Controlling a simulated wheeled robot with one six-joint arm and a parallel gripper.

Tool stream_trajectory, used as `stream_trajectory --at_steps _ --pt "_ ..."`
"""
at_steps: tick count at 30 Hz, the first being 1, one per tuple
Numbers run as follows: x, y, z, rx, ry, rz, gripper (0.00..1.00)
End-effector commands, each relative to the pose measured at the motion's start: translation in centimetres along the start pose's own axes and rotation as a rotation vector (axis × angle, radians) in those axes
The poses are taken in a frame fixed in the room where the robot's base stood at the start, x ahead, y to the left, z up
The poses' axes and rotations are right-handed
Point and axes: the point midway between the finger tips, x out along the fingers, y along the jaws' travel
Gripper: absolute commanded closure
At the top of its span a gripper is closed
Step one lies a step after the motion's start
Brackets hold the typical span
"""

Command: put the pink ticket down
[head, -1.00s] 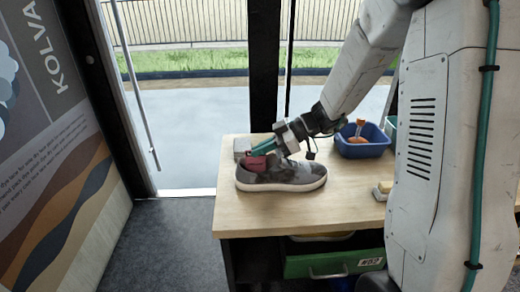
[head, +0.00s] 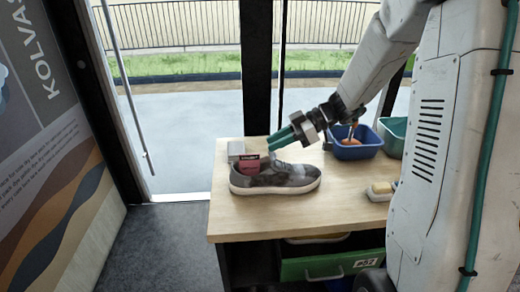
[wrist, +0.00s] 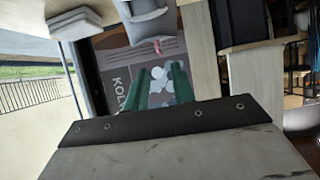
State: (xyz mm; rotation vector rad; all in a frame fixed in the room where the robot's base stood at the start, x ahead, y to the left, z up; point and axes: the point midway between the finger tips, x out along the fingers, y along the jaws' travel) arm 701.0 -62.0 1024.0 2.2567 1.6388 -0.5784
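The pink ticket (head: 249,165) stands upright at the heel end of the grey sneaker (head: 285,180), at its opening. Its lower part is hidden by the shoe's side. The sneaker rests on its sole on the wooden table (head: 320,217), toe to the right. My gripper (head: 273,142) is just above and to the right of the ticket, apart from it. In the wrist view the two green fingers of my gripper (wrist: 163,82) are spread, with nothing held between them.
A pale block (head: 236,147) sits behind the shoe's heel. A blue bin (head: 357,151) holding an orange-handled item and a teal bin (head: 392,137) stand at the back right. The table's front left is clear.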

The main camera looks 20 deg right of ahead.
Motion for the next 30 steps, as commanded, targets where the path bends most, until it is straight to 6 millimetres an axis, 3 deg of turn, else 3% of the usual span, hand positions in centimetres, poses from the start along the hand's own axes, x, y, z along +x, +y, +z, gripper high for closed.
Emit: stream_trajectory --at_steps 6,11,14,19,23,30 --pt "-3.7 0.1 0.0 -0.001 0.000 0.002 0.75" --pt "-4.6 -0.4 -0.3 0.011 -0.009 -0.008 0.75" --pt "-4.3 -2.2 -1.6 0.071 -0.060 -0.047 0.75" --pt "-3.2 -9.0 -4.8 0.303 -0.279 -0.119 0.75" --pt "-3.3 -14.9 -6.0 0.513 -0.497 -0.079 0.75" --pt "-5.5 -23.4 -5.6 0.835 -0.801 0.248 0.75"
